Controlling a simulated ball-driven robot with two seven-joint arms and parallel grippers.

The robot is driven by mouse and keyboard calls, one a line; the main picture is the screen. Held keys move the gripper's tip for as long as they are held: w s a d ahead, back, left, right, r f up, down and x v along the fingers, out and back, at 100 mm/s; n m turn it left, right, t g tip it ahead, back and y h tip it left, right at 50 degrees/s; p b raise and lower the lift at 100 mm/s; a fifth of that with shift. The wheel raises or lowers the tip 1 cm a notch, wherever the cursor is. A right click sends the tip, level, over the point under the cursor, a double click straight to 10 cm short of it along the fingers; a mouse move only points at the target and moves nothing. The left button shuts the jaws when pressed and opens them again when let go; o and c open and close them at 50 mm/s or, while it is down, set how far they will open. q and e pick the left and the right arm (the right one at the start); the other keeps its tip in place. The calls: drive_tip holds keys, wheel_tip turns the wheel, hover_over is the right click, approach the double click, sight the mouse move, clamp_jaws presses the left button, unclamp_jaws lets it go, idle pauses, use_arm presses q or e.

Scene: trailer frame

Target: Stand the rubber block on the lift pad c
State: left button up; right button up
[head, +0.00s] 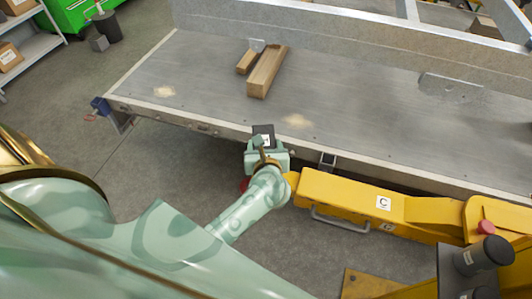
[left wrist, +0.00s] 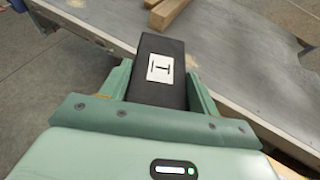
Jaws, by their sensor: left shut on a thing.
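The rubber block is black with a white label and shows in the head view (head: 263,130) and large in the left wrist view (left wrist: 155,85). My left gripper (head: 265,142) is shut on it, with a green finger on each side in the left wrist view (left wrist: 160,80). The gripper is at the near edge of the trailer bed, by the left end of the yellow lift arm marked C (head: 345,195). The pad of lift C is not clearly visible; my gripper and forearm cover that area. My right gripper is out of view.
The grey trailer bed (head: 190,75) carries two wooden blocks (head: 267,72). Its near edge has brackets. A dark cylinder (head: 483,256) stands at lower right near the yellow lift. Shelves and a green cabinet are at far left. Floor at left is open.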

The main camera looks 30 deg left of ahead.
use_arm(q)
drive_tip(key=shift+w+f, duration=0.25)
drive_tip(key=shift+w, duration=0.05)
drive_tip(key=f, duration=0.2)
drive_tip(key=f+b, duration=0.1)
drive_tip(key=shift+w+a+f, duration=0.1)
drive_tip(key=shift+w+f, duration=0.15)
drive_tip(key=shift+f, duration=0.1)
drive_tip(key=o, duration=0.9)
drive_tip(key=shift+f, duration=0.15)
drive_tip(key=o, duration=0.4)
drive_tip(key=shift+s, duration=0.1)
